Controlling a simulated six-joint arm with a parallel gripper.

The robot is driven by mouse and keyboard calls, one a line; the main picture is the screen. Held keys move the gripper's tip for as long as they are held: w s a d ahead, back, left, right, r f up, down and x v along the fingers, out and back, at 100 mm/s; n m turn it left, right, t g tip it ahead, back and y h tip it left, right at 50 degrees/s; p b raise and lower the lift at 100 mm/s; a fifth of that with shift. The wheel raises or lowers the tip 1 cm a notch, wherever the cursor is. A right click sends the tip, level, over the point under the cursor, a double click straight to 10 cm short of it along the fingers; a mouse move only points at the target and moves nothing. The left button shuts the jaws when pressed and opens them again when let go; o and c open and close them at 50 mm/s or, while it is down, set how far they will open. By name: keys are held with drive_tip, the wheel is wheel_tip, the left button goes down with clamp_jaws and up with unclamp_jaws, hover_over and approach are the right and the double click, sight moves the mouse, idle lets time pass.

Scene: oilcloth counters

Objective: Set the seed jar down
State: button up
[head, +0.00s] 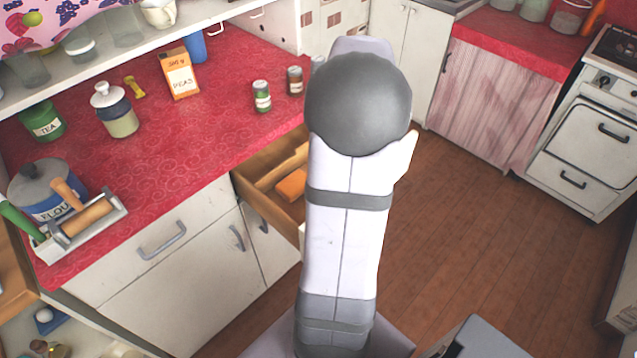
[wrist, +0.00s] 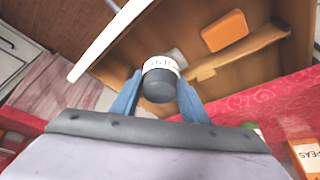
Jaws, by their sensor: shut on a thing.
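In the wrist view my gripper (wrist: 160,92) has its two blue fingers shut on a small jar, the seed jar (wrist: 161,67). The jar has a dark grey lid and a white label whose lettering is too small to read. The lid faces the camera. Behind the jar is the open wooden drawer (wrist: 128,50); I cannot tell how far the jar is from it. In the head view my arm hides the gripper and the jar.
The open drawer (head: 250,178) holds an orange block (head: 292,185) and has a wooden divider. The counter's front middle is clear.

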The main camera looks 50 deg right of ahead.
drive_tip(key=shift+s+a+f, duration=0.15)
drive_tip(key=shift+s+f, duration=0.35)
drive_tip(key=shift+s+a+f, duration=0.15)
drive_tip(key=shift+s+f, duration=0.35)
drive_tip(key=shift+w+a+f+n+t+y, duration=0.2)
drive_tip(key=shift+a+f+n+y, duration=0.3)
drive_tip(key=shift+a+n, duration=0.75)
drive_tip(key=shift+w+a+f+n+t+y, duration=0.1)
drive_tip(key=shift+a+f+n+t+y, duration=0.4)
drive_tip(key=shift+n, duration=1.45)
drive_tip(key=shift+w+a+f+n+t+y, duration=0.25)
drive_tip(key=shift+a+n+y, duration=0.55)
drive_tip(key=shift+n, duration=0.8)
drive_tip(key=shift+s+a+f, duration=0.1)
drive_tip(key=shift+g, duration=0.25)
drive_tip(key=shift+f, duration=4.95)
drive_tip(key=shift+f, duration=0.2)
drive_tip(key=o, duration=1.2)
drive_tip(key=shift+o, duration=0.2)
drive_tip(key=shift+r, duration=0.15)
